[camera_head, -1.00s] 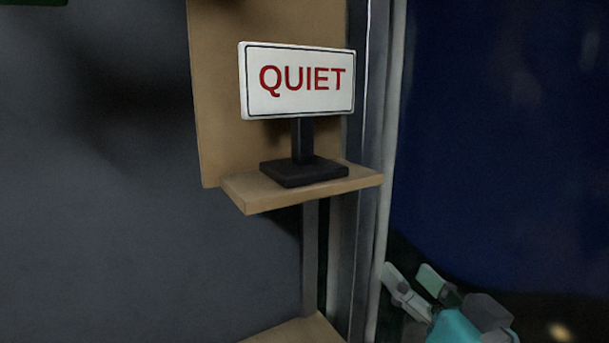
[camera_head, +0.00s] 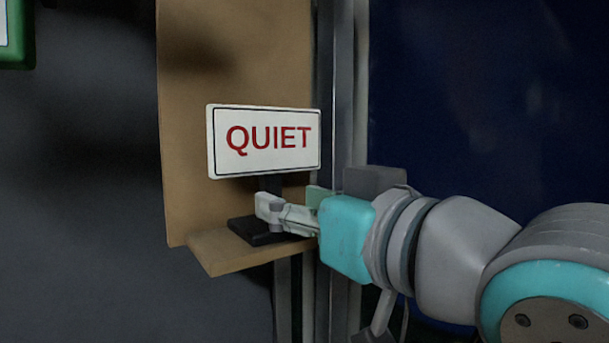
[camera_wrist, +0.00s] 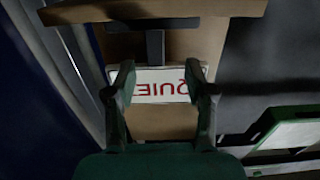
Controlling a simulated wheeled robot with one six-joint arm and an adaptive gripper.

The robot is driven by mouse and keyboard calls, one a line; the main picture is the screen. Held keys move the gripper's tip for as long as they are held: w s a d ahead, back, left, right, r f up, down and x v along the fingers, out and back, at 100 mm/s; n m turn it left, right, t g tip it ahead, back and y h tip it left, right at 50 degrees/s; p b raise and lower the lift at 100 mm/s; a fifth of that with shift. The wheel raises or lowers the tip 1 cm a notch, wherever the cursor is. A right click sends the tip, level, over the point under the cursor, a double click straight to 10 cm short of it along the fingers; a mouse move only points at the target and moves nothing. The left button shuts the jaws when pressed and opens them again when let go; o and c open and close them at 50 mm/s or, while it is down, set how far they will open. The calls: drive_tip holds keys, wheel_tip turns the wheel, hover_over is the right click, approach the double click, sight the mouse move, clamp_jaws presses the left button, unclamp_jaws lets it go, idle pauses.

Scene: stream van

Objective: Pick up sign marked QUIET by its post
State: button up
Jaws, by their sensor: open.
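The white sign marked QUIET (camera_head: 265,142) in red letters stands upright on a small wooden shelf (camera_head: 225,255). Its short dark post (camera_head: 270,184) rises from a black base (camera_head: 243,229), and both are partly hidden by my gripper. My gripper (camera_head: 288,205) is open, reaching in from the right at post height, just below the sign plate. In the wrist view, which is upside down, the post (camera_wrist: 155,46) lines up with the gap between the two fingers of my gripper (camera_wrist: 160,70). The sign plate (camera_wrist: 160,88) shows between them. I see no grip on the post.
A brown backboard (camera_head: 235,60) stands behind the sign. Grey vertical frame posts (camera_head: 343,90) stand right of the shelf, beside a dark blue area. A green-edged object (camera_head: 18,45) is at upper left. Open space lies left of the shelf.

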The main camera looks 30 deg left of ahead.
sight(270, 171)
drive_tip(key=shift+w+x, duration=0.15)
drive_tip(key=shift+x, duration=1.6)
drive_tip(key=shift+w+x, duration=0.15)
drive_tip(key=shift+x, duration=1.65)
drive_tip(key=shift+d+f, duration=0.15)
drive_tip(key=shift+d, duration=0.05)
clamp_jaws()
